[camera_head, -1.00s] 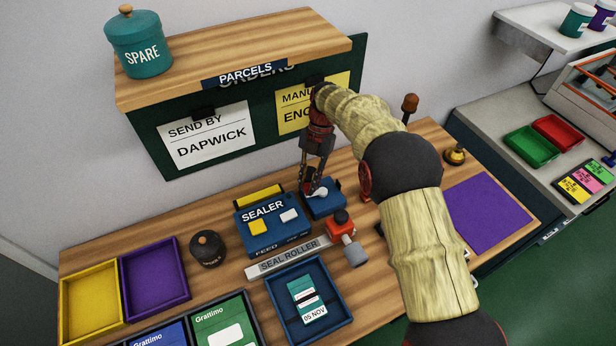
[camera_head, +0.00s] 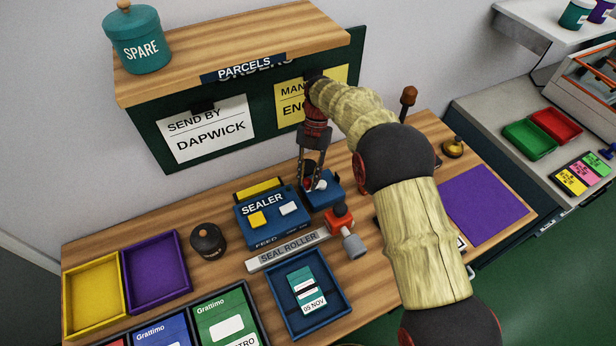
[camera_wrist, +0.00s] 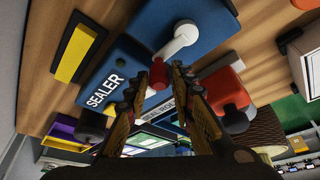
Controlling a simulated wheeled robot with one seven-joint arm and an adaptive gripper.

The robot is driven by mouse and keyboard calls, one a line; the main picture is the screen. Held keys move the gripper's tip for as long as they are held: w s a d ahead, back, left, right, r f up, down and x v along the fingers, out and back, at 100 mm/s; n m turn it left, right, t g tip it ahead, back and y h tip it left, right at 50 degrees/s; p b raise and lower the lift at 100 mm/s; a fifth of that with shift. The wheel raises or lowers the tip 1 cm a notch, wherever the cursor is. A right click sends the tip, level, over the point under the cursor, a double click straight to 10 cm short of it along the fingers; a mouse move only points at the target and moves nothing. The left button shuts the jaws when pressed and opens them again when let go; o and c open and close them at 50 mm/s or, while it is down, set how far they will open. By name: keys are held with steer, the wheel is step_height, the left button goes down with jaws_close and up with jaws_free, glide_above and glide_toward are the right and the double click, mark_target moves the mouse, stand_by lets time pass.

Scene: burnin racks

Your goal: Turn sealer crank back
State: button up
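The sealer (camera_head: 268,222) is a blue box with a yellow and a white button, standing on the wooden bench. Its crank (camera_wrist: 178,44) is a pale grey arm on the blue housing beside the labelled part, ending in a red knob (camera_wrist: 159,74). My gripper (camera_head: 312,184) is over the crank from above. In the wrist view my gripper (camera_wrist: 160,78) has its two fingers apart, with the red knob between the tips. Contact with the knob cannot be made out. In the head view the fingers partly hide the crank.
A seal roller (camera_head: 289,251) with a red block and grey knob (camera_head: 353,246) sits in front of the sealer. A dark lidded pot (camera_head: 208,241) stands at left. A blue tray (camera_head: 345,300) lies in front. The parcels shelf (camera_head: 240,35) overhangs behind.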

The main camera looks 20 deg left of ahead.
steer(key=o, duration=0.3)
steer(key=shift+r, duration=0.1)
steer(key=v, duration=0.7)
steer(key=shift+r, duration=0.15)
stand_by(0.4)
